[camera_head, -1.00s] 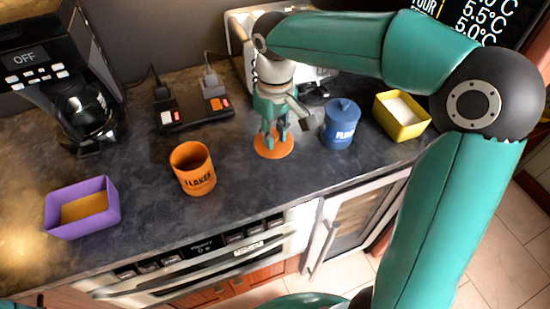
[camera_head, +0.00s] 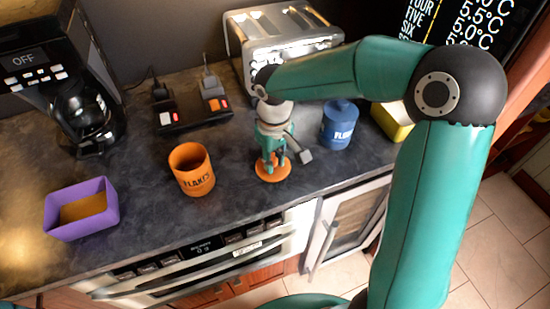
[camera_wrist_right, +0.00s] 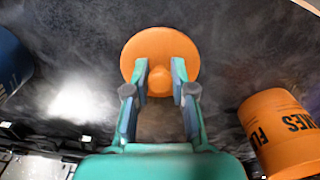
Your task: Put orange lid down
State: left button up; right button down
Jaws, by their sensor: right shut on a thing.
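The orange lid (camera_head: 272,173) is a flat disc with a knob. It shows at the counter, right of the open orange canister (camera_head: 192,169) marked FLAKES. My right gripper (camera_head: 271,160) points down over the lid and is shut on its knob. In the right wrist view the knob of the lid (camera_wrist_right: 160,48) sits between the two fingers of the gripper (camera_wrist_right: 160,82). The orange canister (camera_wrist_right: 280,133) shows there at the right. Whether the lid touches the counter or hovers just above it I cannot tell. My left gripper does not show.
A blue lidded canister (camera_head: 339,125) stands right of my gripper, with a yellow box (camera_head: 392,124) beyond it. A toaster (camera_head: 285,40) is behind. A black power strip (camera_head: 195,112), coffee maker (camera_head: 65,85) and purple box (camera_head: 82,209) are left. Counter between canister and lid is clear.

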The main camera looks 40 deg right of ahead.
aim_at(274, 161)
jog(key=c, duration=1)
grip_release()
notch_tip(274, 161, up, 12)
jog(key=shift+r, duration=0.1)
